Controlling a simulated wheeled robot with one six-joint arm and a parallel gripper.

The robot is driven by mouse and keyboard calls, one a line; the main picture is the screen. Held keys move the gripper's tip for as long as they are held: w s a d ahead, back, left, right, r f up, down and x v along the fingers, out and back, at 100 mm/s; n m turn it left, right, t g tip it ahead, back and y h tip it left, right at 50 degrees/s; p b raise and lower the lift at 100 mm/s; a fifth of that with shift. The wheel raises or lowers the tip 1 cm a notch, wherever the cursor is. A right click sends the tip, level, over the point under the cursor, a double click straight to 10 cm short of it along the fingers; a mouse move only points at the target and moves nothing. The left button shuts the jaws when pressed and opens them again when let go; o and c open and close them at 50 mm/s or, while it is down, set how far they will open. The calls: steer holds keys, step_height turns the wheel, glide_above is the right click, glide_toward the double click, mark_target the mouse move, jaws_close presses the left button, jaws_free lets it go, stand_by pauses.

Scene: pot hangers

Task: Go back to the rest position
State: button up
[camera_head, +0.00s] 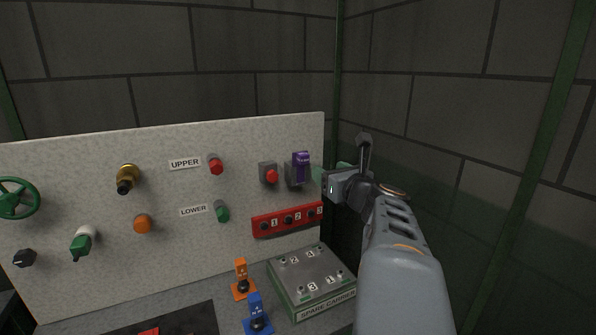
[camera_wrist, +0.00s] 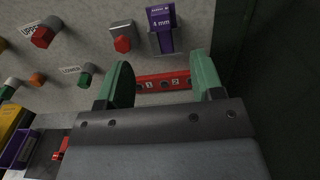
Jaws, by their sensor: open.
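My gripper (camera_head: 331,172) is raised at the right of the panel, close to the panel's right edge. In the wrist view its two green fingers stand well apart, with nothing between them (camera_wrist: 164,78). Beyond the gap is a red strip (camera_wrist: 160,82) with numbered holes. In the head view the strip (camera_head: 288,219) is low on the right of the panel. A purple piece (camera_head: 301,168), marked 4 mm in the wrist view (camera_wrist: 162,28), sits in a grey holder on the panel, just left of my gripper and apart from it.
The pale panel (camera_head: 70,170) carries a green handwheel (camera_head: 16,198), knobs and buttons. A grey spare carrier block (camera_head: 312,280) stands on the bench below, with an orange piece (camera_head: 241,280) and a blue piece (camera_head: 256,314) beside it. A dark wall (camera_head: 450,90) is close on the right.

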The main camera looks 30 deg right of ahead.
steer(key=s+a+f+n+g+y, duration=0.15)
steer(key=a+f+n+g, duration=0.25)
steer(key=f+n, duration=0.4)
steer(key=s+a+f+n+g+y, duration=0.1)
steer(key=a+f+n+g+y, duration=0.25)
steer(key=f+n, duration=0.4)
steer(key=s+a+f+n+g+h+p, duration=0.1)
steer(key=s+a+f+n+g, duration=0.2)
steer(key=a+n, duration=0.6)
steer(key=s+a+f+n+g+h+p, duration=0.1)
steer(key=s+a+f+n+g, duration=0.2)
steer(key=n, duration=1)
steer(key=s+a, duration=0.3)
steer(key=a, duration=0.2)
steer(key=shift+a+f+g+p, duration=0.25)
steer(key=shift+a+g+p, duration=0.05)
steer(key=shift+a+g, duration=0.05)
